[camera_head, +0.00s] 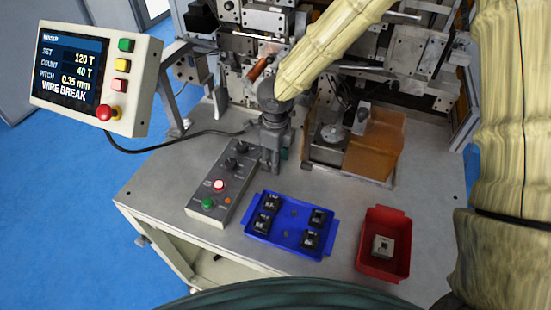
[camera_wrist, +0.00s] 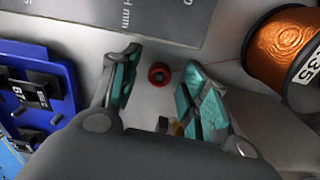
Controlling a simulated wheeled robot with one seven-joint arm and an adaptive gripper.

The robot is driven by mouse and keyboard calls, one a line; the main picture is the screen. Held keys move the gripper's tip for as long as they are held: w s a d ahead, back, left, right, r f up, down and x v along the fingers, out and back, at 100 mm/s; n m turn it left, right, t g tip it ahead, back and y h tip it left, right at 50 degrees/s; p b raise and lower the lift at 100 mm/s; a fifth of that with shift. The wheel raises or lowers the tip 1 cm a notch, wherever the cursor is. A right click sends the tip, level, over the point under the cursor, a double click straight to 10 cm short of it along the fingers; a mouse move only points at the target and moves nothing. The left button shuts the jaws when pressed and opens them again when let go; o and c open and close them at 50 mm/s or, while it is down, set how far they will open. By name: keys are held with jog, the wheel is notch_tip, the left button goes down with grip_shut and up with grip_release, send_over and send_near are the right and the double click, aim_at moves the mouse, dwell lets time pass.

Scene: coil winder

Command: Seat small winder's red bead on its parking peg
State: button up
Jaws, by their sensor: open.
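The red bead (camera_wrist: 159,75) shows in the wrist view as a small ring with a dark centre, against the grey table top. It lies between the two teal-padded fingers of my gripper (camera_wrist: 161,64), with a gap on both sides. I cannot tell whether a peg stands in its centre. My gripper is open and points down; in the head view my gripper (camera_head: 272,168) is low over the table, right of the grey button box. The bead is hidden there. No parking peg can be made out clearly.
A copper wire spool (camera_wrist: 283,48) stands close to the right finger. A blue tray (camera_head: 287,247) with several black parts is in front, and a red bin (camera_head: 369,263) holds a pale part. The button box (camera_head: 208,205) is at left, an orange-brown block (camera_head: 375,145) at right.

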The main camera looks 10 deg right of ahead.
notch_tip(320, 180, up, 12)
jog(key=shift+f, duration=0.15)
dwell(0.3)
